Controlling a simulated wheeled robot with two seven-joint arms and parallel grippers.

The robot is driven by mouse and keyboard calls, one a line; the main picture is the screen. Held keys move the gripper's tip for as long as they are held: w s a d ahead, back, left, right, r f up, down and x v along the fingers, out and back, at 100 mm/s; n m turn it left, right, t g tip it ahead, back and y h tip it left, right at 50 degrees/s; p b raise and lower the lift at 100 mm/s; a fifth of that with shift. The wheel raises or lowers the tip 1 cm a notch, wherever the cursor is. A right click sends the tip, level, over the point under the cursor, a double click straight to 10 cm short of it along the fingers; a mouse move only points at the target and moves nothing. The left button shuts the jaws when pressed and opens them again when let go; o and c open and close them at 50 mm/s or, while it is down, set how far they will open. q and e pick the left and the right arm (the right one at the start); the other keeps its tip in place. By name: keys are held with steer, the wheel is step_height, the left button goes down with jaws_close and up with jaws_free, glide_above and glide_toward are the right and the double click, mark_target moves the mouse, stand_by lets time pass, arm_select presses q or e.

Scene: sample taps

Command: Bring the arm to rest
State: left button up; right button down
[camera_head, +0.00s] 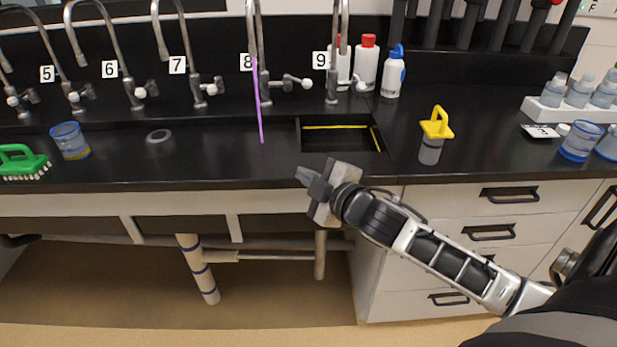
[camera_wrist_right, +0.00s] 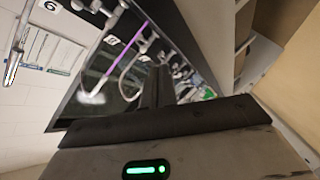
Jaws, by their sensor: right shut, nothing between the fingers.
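My right arm (camera_head: 440,254) reaches in from the right in the head view. Its gripper (camera_head: 303,177) is shut and empty, in front of the black counter's front edge and below the sink cutout. In the right wrist view the shut fingers (camera_wrist_right: 160,85) point toward the counter and taps. My left arm and gripper are not in view.
The black counter (camera_head: 230,165) carries several numbered taps, a purple strip (camera_head: 257,100), a sink (camera_head: 340,136), a yellow-topped container (camera_head: 434,135), a green brush (camera_head: 22,163) and a beaker (camera_head: 70,141). Drawers (camera_head: 490,232) stand below at right. Floor space under the counter is open.

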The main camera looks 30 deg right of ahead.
stand_by(0.5)
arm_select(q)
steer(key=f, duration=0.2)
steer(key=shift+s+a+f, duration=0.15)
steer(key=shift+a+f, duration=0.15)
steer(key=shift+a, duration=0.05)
arm_select(e)
steer(key=s+a+f+m+g+y, duration=0.1)
steer(key=s+a+f+m+g, duration=0.1)
steer(key=s+a+f+m, duration=0.2)
steer(key=s+a+f+m+g+y, duration=0.1)
steer(key=s+a+f+m+g, duration=0.2)
steer(key=s+a+f, duration=0.8)
steer(key=s+f+m, duration=0.2)
steer(key=s+f, duration=0.1)
steer(key=f, duration=0.1)
steer(key=shift+s+g, duration=0.3)
steer(key=shift+s, duration=0.1)
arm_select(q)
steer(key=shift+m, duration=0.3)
